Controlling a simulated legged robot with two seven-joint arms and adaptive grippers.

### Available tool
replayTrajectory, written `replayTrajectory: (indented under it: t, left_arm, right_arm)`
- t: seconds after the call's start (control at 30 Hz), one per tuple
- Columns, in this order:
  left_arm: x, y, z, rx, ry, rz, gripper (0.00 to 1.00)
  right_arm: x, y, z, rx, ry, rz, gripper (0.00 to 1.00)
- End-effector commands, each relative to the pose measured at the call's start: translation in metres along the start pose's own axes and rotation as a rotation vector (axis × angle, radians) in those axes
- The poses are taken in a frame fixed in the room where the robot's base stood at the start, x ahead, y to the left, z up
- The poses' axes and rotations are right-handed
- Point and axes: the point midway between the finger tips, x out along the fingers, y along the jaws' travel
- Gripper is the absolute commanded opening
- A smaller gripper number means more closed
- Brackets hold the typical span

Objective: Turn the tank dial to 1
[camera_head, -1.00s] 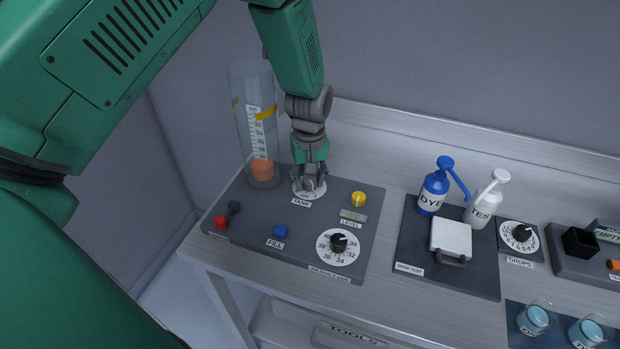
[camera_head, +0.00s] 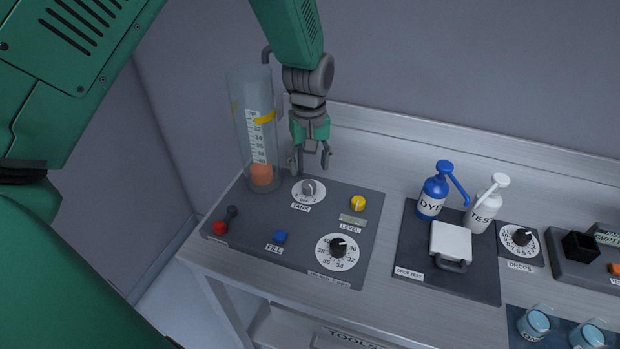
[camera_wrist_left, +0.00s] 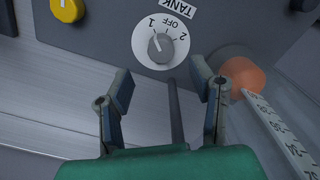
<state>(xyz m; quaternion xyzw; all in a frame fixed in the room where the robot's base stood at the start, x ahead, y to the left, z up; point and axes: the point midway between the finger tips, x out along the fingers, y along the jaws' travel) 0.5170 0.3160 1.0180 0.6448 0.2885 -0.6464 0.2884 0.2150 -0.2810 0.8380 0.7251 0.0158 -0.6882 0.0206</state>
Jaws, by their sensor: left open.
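The tank dial (camera_head: 308,188) is a grey knob on a white disc, on the dark panel above the TANK label. In the left wrist view the dial (camera_wrist_left: 161,47) shows the marks 1, OFF and 2; a thin pale line on the knob appears to point toward 1. My left gripper (camera_head: 311,166) is open and empty, above and behind the dial, not touching it. In the left wrist view its fingers (camera_wrist_left: 165,98) are spread apart, with the dial beyond their tips. My right gripper is not in view.
A clear graduated cylinder (camera_head: 242,130) with an orange float stands just left of the dial. Bottles (camera_head: 434,190) stand further right.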

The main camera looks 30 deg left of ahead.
Motion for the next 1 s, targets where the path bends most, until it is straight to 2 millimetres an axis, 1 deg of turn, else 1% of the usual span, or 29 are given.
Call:
replayTrajectory:
  t: [0.03, 0.1, 0.2, 0.33, 0.47, 1.0]
  left_arm:
    - [-0.012, 0.001, -0.001, 0.0, 0.004, 0.003, 0.49]
    - [-0.025, 0.001, -0.001, 0.0, 0.003, 0.003, 0.49]
    - [-0.039, 0.001, -0.001, 0.0, 0.002, 0.002, 0.49]
    - [-0.05, 0.001, -0.001, -0.001, 0.0, 0.0, 0.49]
    - [-0.054, 0.001, -0.001, -0.001, -0.001, -0.001, 0.49]
    - [-0.053, 0.001, -0.001, -0.001, -0.001, -0.001, 0.49]
  right_arm:
    - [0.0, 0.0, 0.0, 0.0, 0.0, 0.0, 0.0]
    - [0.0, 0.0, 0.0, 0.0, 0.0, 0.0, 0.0]
    - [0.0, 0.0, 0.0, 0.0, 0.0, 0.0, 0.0]
    - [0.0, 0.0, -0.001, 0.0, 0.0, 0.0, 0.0]
    - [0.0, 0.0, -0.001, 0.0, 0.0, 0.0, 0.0]
    - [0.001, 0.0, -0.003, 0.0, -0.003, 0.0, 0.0]
